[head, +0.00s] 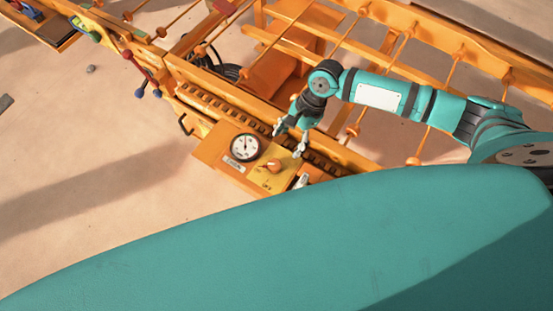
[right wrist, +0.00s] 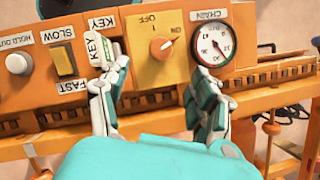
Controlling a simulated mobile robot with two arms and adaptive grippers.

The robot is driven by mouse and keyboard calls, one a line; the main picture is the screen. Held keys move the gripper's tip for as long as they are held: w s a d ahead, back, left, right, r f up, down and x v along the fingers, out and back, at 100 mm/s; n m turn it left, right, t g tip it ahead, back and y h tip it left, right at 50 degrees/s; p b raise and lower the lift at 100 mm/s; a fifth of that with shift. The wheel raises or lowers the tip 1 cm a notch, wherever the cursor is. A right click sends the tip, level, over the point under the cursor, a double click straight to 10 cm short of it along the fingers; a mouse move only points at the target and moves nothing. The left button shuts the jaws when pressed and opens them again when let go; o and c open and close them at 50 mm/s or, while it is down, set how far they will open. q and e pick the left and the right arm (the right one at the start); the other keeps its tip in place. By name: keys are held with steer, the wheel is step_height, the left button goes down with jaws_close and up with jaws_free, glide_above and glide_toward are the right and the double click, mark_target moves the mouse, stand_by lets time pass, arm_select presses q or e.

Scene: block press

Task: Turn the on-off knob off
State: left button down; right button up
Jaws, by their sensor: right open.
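The on-off knob (right wrist: 162,47) is a small round orange knob on a yellow plate of the control panel. Its white pointer is turned toward the upper right in the right wrist view, on the side of the ON mark and away from OFF. The knob also shows in the head view (head: 274,166). My right gripper (right wrist: 155,82) is open and empty. Its two fingers are spread in front of the panel, to either side of the knob in the picture, and seem apart from it. In the head view the right gripper (head: 290,141) hangs just above the knob. My left gripper is not in view.
A dial gauge (right wrist: 213,45) sits beside the knob. On its other side are a KEY label (right wrist: 96,48), a slow-fast switch (right wrist: 64,60) and a white button (right wrist: 17,63). The orange machine frame (head: 345,150) with rods lies behind the panel.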

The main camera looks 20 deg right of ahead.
mark_target(276, 164)
steer(key=x, duration=1)
steer(key=shift+w+f, duration=0.1)
steer(key=shift+w, duration=0.05)
steer(key=shift+a+f, duration=0.15)
steer(key=shift+f, duration=0.2)
steer(key=shift+a+f, duration=0.1)
steer(key=shift+f, duration=0.2)
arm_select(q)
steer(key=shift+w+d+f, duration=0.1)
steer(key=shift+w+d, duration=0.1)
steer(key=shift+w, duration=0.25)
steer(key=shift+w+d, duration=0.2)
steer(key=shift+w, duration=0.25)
arm_select(e)
steer(key=shift+c, duration=0.5)
